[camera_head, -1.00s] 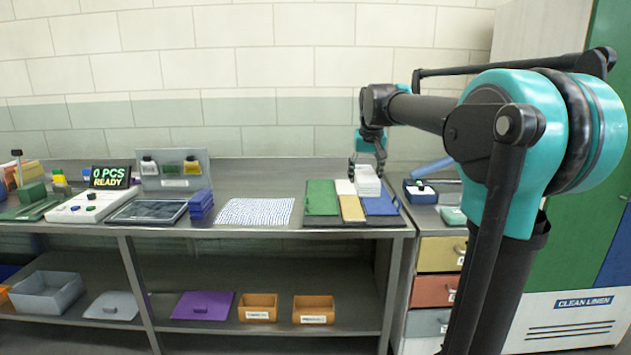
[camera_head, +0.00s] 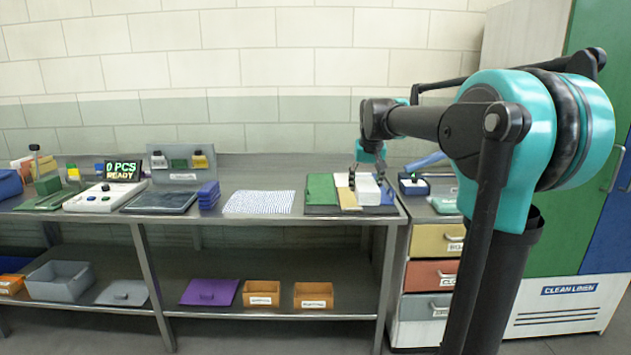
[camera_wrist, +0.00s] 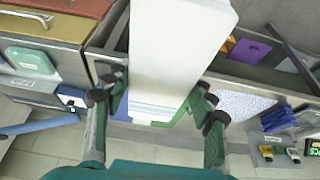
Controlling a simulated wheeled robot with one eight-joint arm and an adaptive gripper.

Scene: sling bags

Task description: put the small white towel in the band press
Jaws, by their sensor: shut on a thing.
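My gripper (camera_head: 367,170) is at the right end of the workbench, pointing down. It is shut on a white, folded, block-like towel (camera_head: 367,190). The white towel also fills the middle of the wrist view (camera_wrist: 178,45), between the two green fingers (camera_wrist: 158,100). Behind it are thin, pale layers, which I cannot tell apart clearly. A board with green (camera_head: 321,188), tan and blue panels lies under or just beside the towel. At the far left stands a green block with an upright post (camera_head: 47,185), possibly the band press; its details are too small to tell.
A white control box (camera_head: 104,196), a dark tray (camera_head: 160,201), a blue stack (camera_head: 208,195) and a patterned cloth (camera_head: 259,202) line the bench. A display reads "0 PCS READY" (camera_head: 122,170). A drawer unit (camera_head: 437,275) stands at the right. Bins sit on the lower shelf.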

